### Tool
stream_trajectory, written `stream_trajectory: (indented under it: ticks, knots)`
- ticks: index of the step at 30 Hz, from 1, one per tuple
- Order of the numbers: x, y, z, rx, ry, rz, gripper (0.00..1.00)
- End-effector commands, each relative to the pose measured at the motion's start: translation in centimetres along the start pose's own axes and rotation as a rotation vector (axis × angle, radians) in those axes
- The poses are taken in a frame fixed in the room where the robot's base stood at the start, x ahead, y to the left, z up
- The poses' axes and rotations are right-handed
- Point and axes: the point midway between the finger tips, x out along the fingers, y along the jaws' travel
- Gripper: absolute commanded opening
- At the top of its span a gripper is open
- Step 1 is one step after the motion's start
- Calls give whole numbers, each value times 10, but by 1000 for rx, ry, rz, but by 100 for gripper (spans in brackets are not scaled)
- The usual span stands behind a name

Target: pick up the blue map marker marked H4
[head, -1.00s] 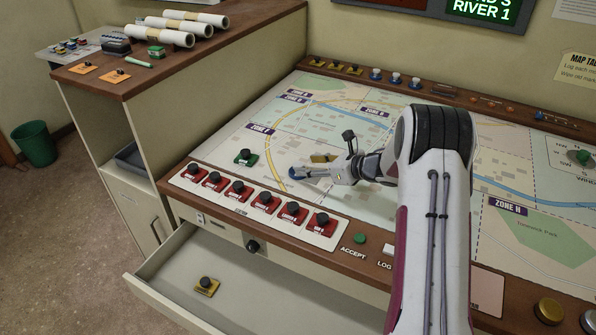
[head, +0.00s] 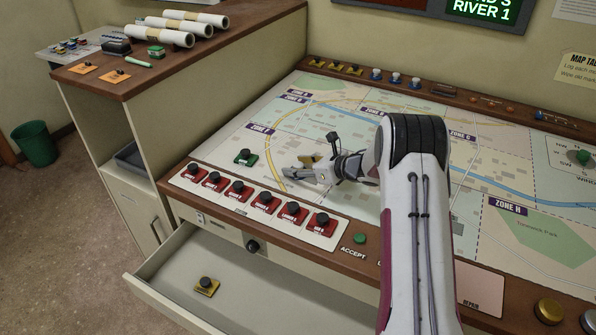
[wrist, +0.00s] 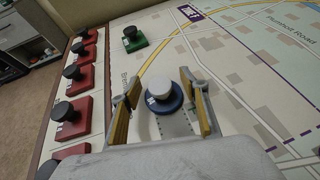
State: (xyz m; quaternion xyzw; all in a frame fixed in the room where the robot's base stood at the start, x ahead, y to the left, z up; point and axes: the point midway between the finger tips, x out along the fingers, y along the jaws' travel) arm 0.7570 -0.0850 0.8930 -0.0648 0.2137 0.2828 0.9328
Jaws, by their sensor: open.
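A round blue map marker with a white knob (wrist: 159,92) stands on the map between my open fingers in the wrist view. It has a small white label whose text I cannot read for certain. My gripper (wrist: 163,84) has one finger on each side of the marker, with gaps showing beside it. In the head view my gripper (head: 300,172) is low over the left part of the map, and it hides this marker there. Several blue markers with white knobs (head: 396,79) also stand on the back rail, their labels too small to read.
A green marker (head: 246,157) stands just left of my gripper. A row of red markers (head: 265,203) lines the map's front edge. An open drawer (head: 240,300) holds a yellow marker (head: 206,286). Yellow markers (head: 336,67) stand on the back rail.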

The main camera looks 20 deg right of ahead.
Motion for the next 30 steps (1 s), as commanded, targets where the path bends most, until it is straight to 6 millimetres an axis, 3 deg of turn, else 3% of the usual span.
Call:
stream_trajectory:
  ticks: [3, 8, 22, 30]
  knots:
    - [0, 0, 0, 0, 0, 0, 42]
    - [0, 0, 0, 0, 1, 0, 0]
    - [-1, 1, 0, 1, 4, 1, 0]
    - [-10, 0, 20, -2, 0, 0, 0]
